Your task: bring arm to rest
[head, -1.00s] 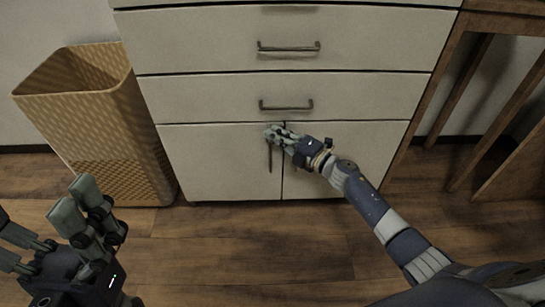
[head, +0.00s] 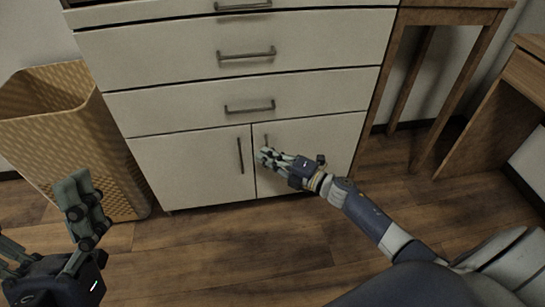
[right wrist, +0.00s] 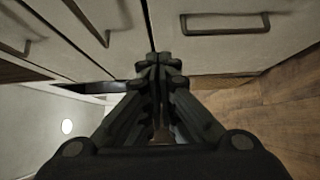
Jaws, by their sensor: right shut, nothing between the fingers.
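My right gripper (head: 266,158) is shut and empty. In the right wrist view the fingers of my right gripper (right wrist: 157,62) meet at the tips, with the pale cabinet front beyond. My left gripper (head: 50,225) is open and empty at the lower left of the head view, its fingers spread apart.
The white cabinet has drawers (head: 245,50) above and two doors below, all looking shut. The left door (head: 190,170) carries a dark vertical handle (head: 240,156). A woven tan bin (head: 60,125) stands left. A wooden table (head: 400,70) stands right. The wood floor (head: 220,255) in front is clear.

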